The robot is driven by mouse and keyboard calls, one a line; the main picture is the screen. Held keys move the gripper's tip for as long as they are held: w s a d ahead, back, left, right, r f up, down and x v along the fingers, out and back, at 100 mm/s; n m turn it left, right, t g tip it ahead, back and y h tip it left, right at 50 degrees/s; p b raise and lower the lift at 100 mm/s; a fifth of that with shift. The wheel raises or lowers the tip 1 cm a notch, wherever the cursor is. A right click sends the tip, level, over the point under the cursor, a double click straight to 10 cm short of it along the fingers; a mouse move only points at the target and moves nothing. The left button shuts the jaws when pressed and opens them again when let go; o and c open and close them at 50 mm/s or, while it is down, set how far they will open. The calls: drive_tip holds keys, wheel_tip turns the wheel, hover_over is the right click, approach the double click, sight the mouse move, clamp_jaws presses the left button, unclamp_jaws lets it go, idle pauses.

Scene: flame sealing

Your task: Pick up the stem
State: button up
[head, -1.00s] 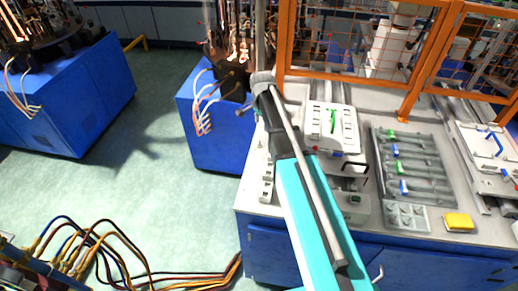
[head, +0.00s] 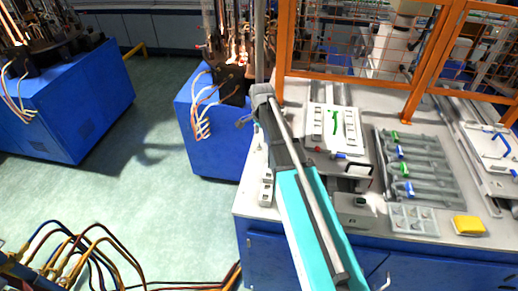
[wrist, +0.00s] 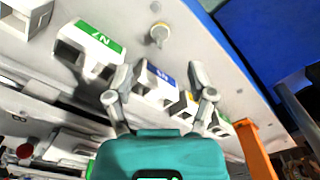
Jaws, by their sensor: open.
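In the wrist view, my gripper (wrist: 158,74) is open. Its two fingers stand apart over a row of white holders. A holder with a blue label (wrist: 160,74) shows between the fingertips, and one with a green "N7" label (wrist: 92,45) is to the left. A small pale knob-like piece (wrist: 158,34) stands apart on the light table top beyond the fingertips. I cannot tell whether it is the stem. Nothing shows gripped. In the head view my arm hides or crosses the gripper area, and no stem can be made out there.
The workbench (head: 282,200) has a blue base. A rack (head: 415,168) with several tube-like parts, a compartment tray (head: 413,222) and a yellow block (head: 468,225) are on its right. An orange mesh fence (head: 345,72) closes the back. A blue machine cabinet (head: 210,155) stands left of the bench.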

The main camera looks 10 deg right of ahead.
sight(259, 146)
drive_tip(key=f+b, duration=0.3)
drive_tip(key=shift+s+a+f+b, duration=0.1)
drive_tip(key=shift+a+f+b, duration=0.2)
drive_tip(key=shift+a, duration=0.1)
drive_tip(key=shift+f+b, duration=0.8)
drive_tip(key=shift+b, duration=0.05)
drive_tip(key=c, duration=0.9)
drive_tip(key=shift+r, duration=0.2)
